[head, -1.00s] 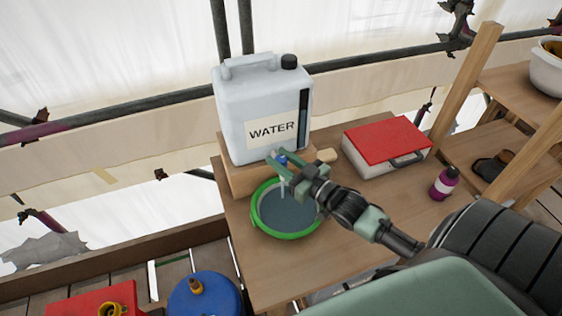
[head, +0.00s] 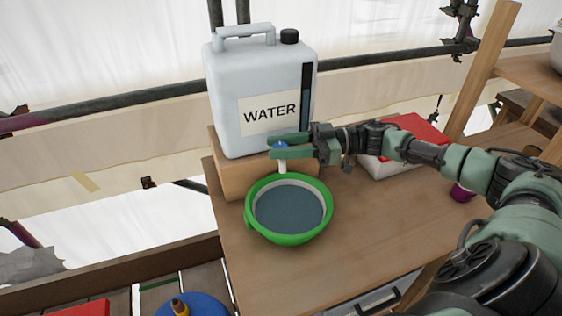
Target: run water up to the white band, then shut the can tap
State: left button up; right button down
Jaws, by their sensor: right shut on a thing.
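The white water can (head: 228,105), labelled WATER, stands upright on a wooden block. Its tap (head: 282,166) has a blue handle and a white spout at the can's lower front. My right gripper (head: 276,148) reaches in from the right and is shut on the tap, its fingers partly covering the handle. Below the spout sits a green bowl (head: 288,240) holding blue-grey water (head: 289,211). A pale band (head: 262,190) shows around the inside wall above the water. I see no clear stream falling from the spout. My left gripper is not in view.
A white case with a red lid (head: 420,127) lies behind my right arm. A purple bottle (head: 461,193) is partly hidden by the arm. The wooden table (head: 240,275) is clear in front of the bowl. A blue drum (head: 195,305) stands at the bottom left.

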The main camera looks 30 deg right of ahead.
jog(key=shift+n+g+y+b, duration=0.7)
jog(key=shift+n+g, duration=0.4)
jog(key=shift+g, duration=0.8)
jog(key=c, duration=1)
grip_release()
jog(key=shift+a, duration=0.1)
jog(key=shift+c, duration=0.2)
jog(key=b+v, duration=0.2)
jog(key=v, duration=0.6)
jog(key=shift+a+r, duration=0.1)
jog(key=shift+r, duration=0.05)
